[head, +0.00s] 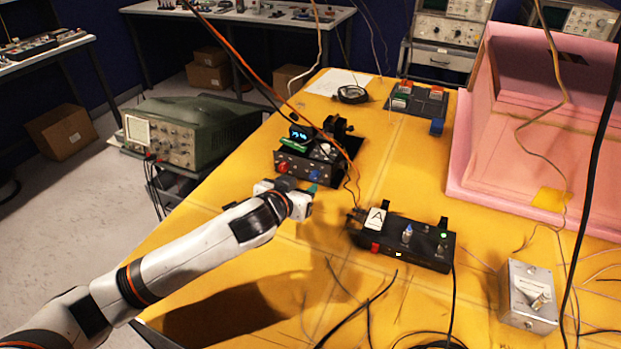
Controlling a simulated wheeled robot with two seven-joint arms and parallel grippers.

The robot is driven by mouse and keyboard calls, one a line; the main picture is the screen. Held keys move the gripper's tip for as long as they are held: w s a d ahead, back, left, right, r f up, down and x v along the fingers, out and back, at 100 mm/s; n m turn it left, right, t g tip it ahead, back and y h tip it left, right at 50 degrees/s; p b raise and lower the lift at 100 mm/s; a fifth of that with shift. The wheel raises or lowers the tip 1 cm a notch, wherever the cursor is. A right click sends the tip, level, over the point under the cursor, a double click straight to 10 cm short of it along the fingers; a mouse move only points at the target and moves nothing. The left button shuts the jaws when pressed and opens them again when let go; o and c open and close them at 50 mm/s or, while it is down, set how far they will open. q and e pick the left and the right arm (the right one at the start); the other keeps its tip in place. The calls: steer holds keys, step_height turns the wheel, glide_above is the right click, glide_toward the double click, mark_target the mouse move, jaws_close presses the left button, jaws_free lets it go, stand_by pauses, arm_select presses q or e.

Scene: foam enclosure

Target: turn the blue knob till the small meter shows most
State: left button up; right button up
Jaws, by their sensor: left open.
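A black instrument (296,170) stands on the yellow table, with a red knob (283,168) and a blue knob (314,176) on its front. A small lit meter (299,133) with blue digits sits above it; I cannot read the digits surely. My left gripper (307,189) is open just in front of the instrument's lower front, close to the blue knob. I cannot tell whether it touches the knob. Its fingers are small and partly hidden by my wrist. My right gripper is out of view.
A black box marked A (412,242), with a blue-topped control (407,232), stands to the right. A grey metal box (528,296) is at the lower right. A pink foam enclosure (540,130) fills the right. Loose cables hang and lie across the table. A green oscilloscope (190,130) stands left.

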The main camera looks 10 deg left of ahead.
mark_target(313, 178)
arm_select(q)
steer(key=x, duration=0.6)
steer(key=shift+w+f, duration=0.15)
steer(key=shift+w, duration=0.05)
steer(key=shift+c, duration=0.5)
jaws_close()
